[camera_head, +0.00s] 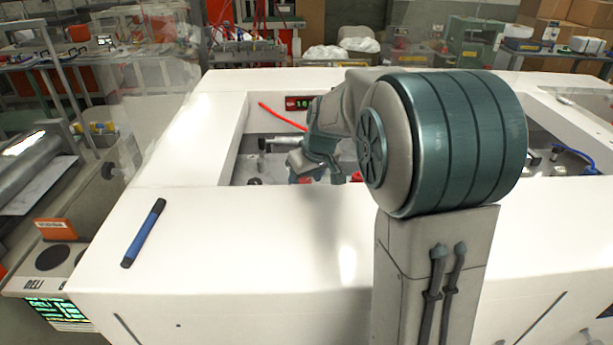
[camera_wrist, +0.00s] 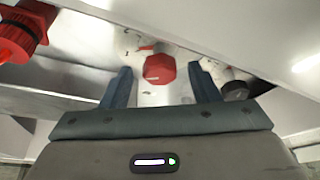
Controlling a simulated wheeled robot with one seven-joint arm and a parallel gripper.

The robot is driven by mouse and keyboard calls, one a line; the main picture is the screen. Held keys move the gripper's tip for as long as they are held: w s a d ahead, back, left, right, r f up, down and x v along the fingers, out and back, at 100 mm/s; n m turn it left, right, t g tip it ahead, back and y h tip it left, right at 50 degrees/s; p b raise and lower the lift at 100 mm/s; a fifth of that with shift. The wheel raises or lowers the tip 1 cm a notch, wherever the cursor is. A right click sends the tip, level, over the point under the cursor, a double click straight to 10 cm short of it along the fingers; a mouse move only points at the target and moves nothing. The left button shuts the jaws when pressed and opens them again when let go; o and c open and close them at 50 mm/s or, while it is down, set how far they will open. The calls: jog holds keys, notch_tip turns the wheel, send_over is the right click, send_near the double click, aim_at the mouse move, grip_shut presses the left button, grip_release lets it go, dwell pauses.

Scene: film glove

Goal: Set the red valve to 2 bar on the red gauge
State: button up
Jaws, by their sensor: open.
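The red valve (camera_wrist: 159,68) is a faceted red knob in the wrist view, between and just beyond the fingers of my gripper (camera_wrist: 160,90). The fingers are open, one on each side, with a gap to the knob. In the head view my gripper (camera_head: 318,176) reaches down into the recess of the white machine, and my arm hides much of it. The red gauge (camera_head: 297,103) is a small display with a red label and green digits on the recess's back wall. Its reading is partly covered by my arm and too small to read surely.
A black knob (camera_wrist: 235,91) sits right of the red valve. A red fitting (camera_wrist: 22,30) is at the upper left of the wrist view. A red hose (camera_head: 281,117) runs near the gauge. A blue marker (camera_head: 144,233) lies on the white machine top (camera_head: 240,240). White edges border the recess.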

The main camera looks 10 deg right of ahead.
jog(key=shift+c, duration=0.2)
jog(key=c, duration=0.9)
jog(key=shift+m, duration=0.4)
jog(key=m, duration=0.1)
jog(key=m+h, duration=0.1)
jog(key=m, duration=0.1)
jog(key=m+h, duration=0.1)
jog(key=shift+a+m, duration=0.3)
jog(key=m+b, duration=0.1)
jog(key=m, duration=0.1)
jog(key=m+h+b, duration=0.1)
jog(key=m, duration=0.1)
jog(key=shift+w+h, duration=0.1)
jog(key=shift+h, duration=0.2)
jog(key=shift+a+m+g+h+b, duration=0.15)
jog(key=shift+m+g+h+b, duration=0.15)
jog(key=shift+m+b, duration=0.65)
jog(key=shift+m, duration=0.35)
